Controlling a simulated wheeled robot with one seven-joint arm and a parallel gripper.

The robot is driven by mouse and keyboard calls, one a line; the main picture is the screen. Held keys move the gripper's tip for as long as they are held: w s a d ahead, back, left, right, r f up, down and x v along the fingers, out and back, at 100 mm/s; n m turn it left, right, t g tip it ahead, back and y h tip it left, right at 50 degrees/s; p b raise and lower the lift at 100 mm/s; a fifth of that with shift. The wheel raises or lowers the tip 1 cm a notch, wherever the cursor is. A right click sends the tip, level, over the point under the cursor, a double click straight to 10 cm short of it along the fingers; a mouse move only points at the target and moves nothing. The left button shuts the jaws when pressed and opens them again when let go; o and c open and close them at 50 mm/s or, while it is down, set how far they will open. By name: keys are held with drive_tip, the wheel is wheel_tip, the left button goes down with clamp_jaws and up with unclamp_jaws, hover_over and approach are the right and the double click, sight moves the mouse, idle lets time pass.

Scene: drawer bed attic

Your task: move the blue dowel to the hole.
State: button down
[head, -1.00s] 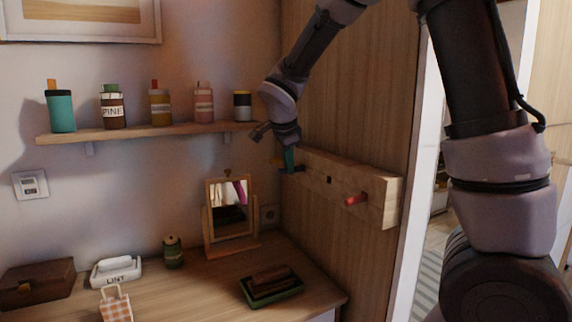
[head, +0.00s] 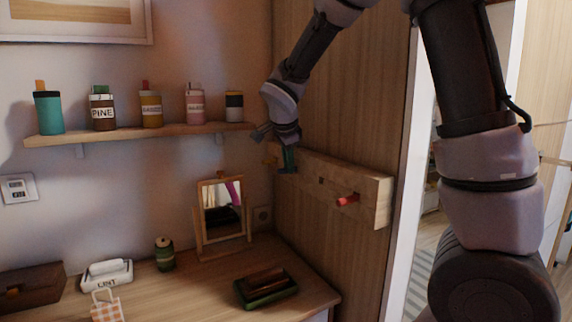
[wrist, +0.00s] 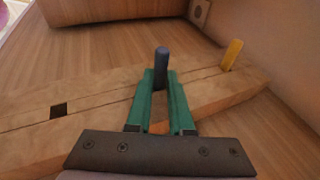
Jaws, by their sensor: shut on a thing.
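The blue dowel (wrist: 161,62) is between the green fingertips of my gripper (wrist: 161,78) in the wrist view. My gripper is shut on it. The wooden rail (wrist: 100,90) lies just beyond the fingers; I cannot tell whether the dowel still sits in it. A dark square hole (wrist: 58,110) in the rail is left of the gripper in the wrist view. In the head view, my gripper (head: 288,160) is at the rail's (head: 378,200) left end and mostly hides the dowel. The hole (head: 322,180) is to its right there.
A red dowel (head: 347,200) sticks out of the rail right of the hole. A yellow dowel (wrist: 232,53) stands at the other end. Below are a mirror (head: 222,212) and a green tray (head: 266,290) on the desk. A shelf of jars (head: 140,136) is at left.

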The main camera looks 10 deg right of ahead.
drive_tip(key=shift+w+d, duration=0.1)
drive_tip(key=shift+d, duration=0.2)
drive_tip(key=c, duration=0.7)
unclamp_jaws()
drive_tip(key=v, duration=1)
drive_tip(key=shift+r, duration=0.35)
